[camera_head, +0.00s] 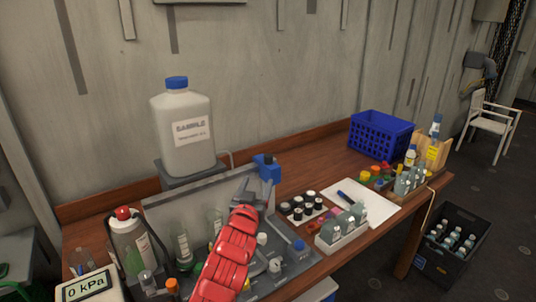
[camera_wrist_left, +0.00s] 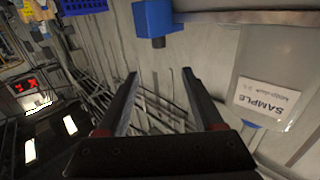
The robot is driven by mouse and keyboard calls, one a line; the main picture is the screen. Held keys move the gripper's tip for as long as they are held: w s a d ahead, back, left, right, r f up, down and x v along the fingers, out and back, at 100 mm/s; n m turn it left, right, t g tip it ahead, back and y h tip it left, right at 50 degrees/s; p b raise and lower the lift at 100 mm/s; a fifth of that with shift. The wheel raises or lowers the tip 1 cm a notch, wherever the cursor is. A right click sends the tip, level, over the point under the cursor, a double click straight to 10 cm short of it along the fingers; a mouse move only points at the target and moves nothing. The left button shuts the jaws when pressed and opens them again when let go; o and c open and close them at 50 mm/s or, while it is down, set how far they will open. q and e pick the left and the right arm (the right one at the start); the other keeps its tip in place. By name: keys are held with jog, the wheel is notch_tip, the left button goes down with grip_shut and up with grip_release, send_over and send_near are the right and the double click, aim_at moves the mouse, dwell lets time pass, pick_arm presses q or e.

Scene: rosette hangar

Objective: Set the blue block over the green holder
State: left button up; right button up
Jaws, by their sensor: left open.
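A blue block (camera_head: 269,173) with a dark knob on top stands at the back of the table, just beyond my left gripper (camera_head: 255,189). It also shows in the left wrist view (camera_wrist_left: 158,18), upside down and past the fingertips. My left gripper (camera_wrist_left: 163,100) has its two dark fingers apart and nothing between them. My red left arm covers part of the work area in the head view. I cannot make out a green holder clearly; small green parts show among the bottles left of my arm. My right gripper does not show.
A large white sample jug (camera_head: 183,135) stands behind on a grey stand. A blue crate (camera_head: 380,134) is at the table's far right. Black-capped vials (camera_head: 303,206), a white vial rack (camera_head: 341,239) and a notepad (camera_head: 371,208) take up the middle. A dark crate (camera_head: 455,243) is on the floor.

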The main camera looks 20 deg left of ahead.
aim_at(267, 157)
pick_arm(q)
jog(key=w+p, duration=0.1)
jog(key=w, duration=0.4)
jog(key=w+a+p, duration=0.1)
jog(key=w+p, duration=0.1)
jog(key=w, duration=0.3)
jog(key=w+a+p, duration=0.1)
jog(key=w+p, duration=0.1)
jog(key=w, duration=0.4)
jog(key=shift+r, duration=0.1)
jog(key=shift+w, duration=0.5)
grip_shut()
dwell(0.7)
